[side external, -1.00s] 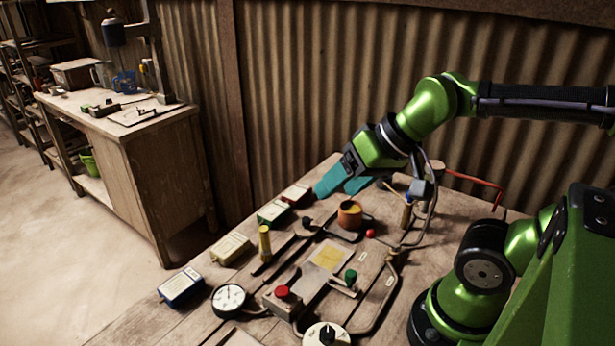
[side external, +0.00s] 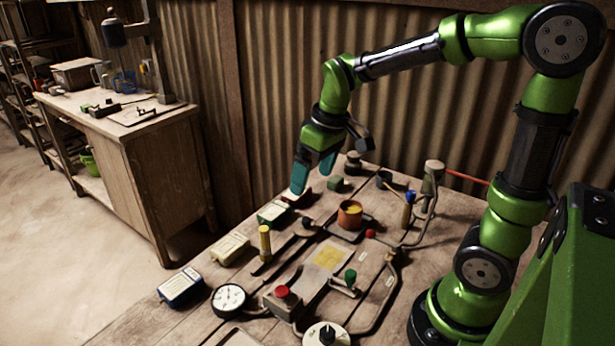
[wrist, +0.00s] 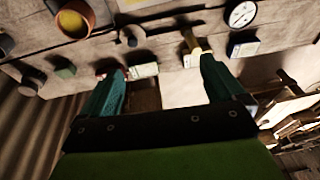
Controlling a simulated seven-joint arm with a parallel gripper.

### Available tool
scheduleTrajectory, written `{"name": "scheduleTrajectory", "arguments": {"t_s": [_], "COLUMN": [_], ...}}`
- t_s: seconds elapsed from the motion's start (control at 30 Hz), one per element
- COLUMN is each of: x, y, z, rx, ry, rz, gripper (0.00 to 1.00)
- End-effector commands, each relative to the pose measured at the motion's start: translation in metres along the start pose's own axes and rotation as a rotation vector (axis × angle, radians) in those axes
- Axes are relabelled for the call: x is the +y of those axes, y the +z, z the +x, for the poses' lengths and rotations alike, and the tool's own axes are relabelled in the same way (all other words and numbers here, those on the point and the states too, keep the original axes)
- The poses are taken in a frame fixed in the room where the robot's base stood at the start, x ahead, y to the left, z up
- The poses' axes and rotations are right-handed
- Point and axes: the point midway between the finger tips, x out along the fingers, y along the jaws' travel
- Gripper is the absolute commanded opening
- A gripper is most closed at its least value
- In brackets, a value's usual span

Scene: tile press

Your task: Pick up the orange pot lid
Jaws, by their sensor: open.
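An orange pot (side external: 350,214) with a yellow top or filling stands upright on the wooden table, behind the flat plate with the yellow patch. It also shows at the upper left of the wrist view (wrist: 75,20), cut by the frame edge. I cannot make out a separate lid on it. My gripper (side external: 313,178), with teal fingers, is open and empty above the table's back left edge, left of the pot and apart from it. In the wrist view, my gripper's fingers (wrist: 162,75) are spread wide, with the pot outside them.
A dark green block (side external: 336,184) and a dark round knob (side external: 353,162) stand near the back edge. A blue-topped post (side external: 409,210) and bent pipes stand right of the pot. Small boxes, including a cream one (side external: 230,247), line the left edge. A gauge (side external: 229,300) stands at the front.

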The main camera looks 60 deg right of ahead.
Motion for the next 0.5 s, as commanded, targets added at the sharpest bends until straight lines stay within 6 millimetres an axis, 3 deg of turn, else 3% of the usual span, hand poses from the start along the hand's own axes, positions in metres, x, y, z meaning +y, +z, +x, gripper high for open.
{"name": "scheduleTrajectory", "arguments": {"t_s": [0.1,0.2,0.33,0.5], "x": [0.029,0.047,0.054,0.053], "y": [-0.026,-0.041,-0.051,-0.048], "z": [0.025,0.034,0.028,0.027], "rx": [-0.126,-0.199,-0.227,-0.242], "ry": [0.024,0.023,0.014,-0.009], "rz": [-0.239,-0.448,-0.653,-0.774], "gripper": [0.96,0.96,0.96,0.96]}}
